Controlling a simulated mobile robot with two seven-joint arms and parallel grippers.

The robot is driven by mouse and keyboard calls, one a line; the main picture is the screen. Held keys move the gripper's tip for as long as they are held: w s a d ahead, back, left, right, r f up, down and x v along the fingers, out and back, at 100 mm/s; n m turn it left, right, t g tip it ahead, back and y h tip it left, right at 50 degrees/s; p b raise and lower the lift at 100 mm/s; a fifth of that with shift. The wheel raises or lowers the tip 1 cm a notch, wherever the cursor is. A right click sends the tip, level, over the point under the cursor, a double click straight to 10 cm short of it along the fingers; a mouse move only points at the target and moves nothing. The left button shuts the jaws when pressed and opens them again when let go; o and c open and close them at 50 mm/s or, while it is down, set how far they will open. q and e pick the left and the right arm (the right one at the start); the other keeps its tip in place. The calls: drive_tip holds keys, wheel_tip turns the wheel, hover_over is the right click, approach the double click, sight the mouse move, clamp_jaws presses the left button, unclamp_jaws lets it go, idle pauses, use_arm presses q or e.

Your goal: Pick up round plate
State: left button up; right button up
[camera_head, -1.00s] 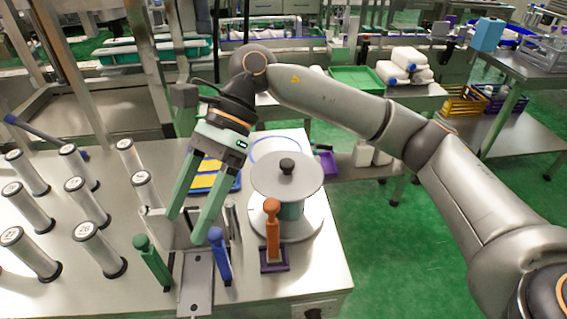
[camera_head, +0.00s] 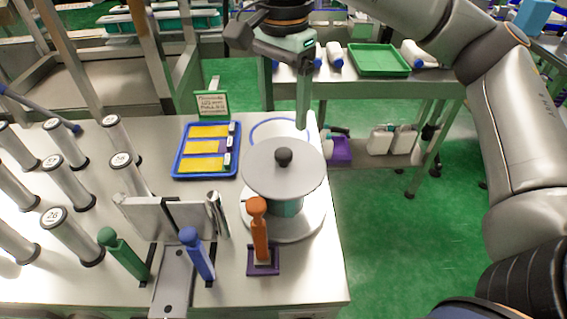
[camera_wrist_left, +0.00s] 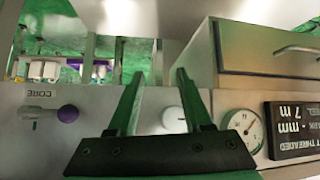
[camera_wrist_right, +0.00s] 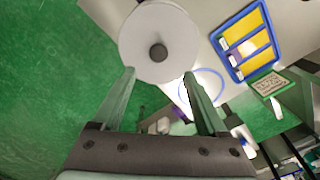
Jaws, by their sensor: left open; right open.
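The round plate (camera_head: 262,172) is a grey disc with a black knob (camera_head: 284,156) at its centre. It lies on top of a teal spool (camera_head: 288,207) that stands on a wider white disc. My right gripper (camera_head: 303,122) is open and empty, above and behind the plate's far edge. In the right wrist view the plate (camera_wrist_right: 140,30) shows beyond the open fingers, with the knob facing me. My left gripper (camera_wrist_left: 160,70) is open and empty in its wrist view and is outside the head view.
An orange-handled tool (camera_head: 259,230) stands just in front of the plate. A blue tool (camera_head: 197,254), a green tool (camera_head: 123,253) and several labelled cylinders are to its left. A blue tray (camera_head: 178,171) with yellow packs lies behind left. A gauge (camera_wrist_left: 243,128) shows near my left gripper.

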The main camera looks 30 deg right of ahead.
sight(283, 152)
drive_tip(key=f, duration=0.8)
drive_tip(key=shift+s+a+f, duration=0.1)
drive_tip(key=shift+s, duration=0.15)
clamp_jaws()
idle(0.5)
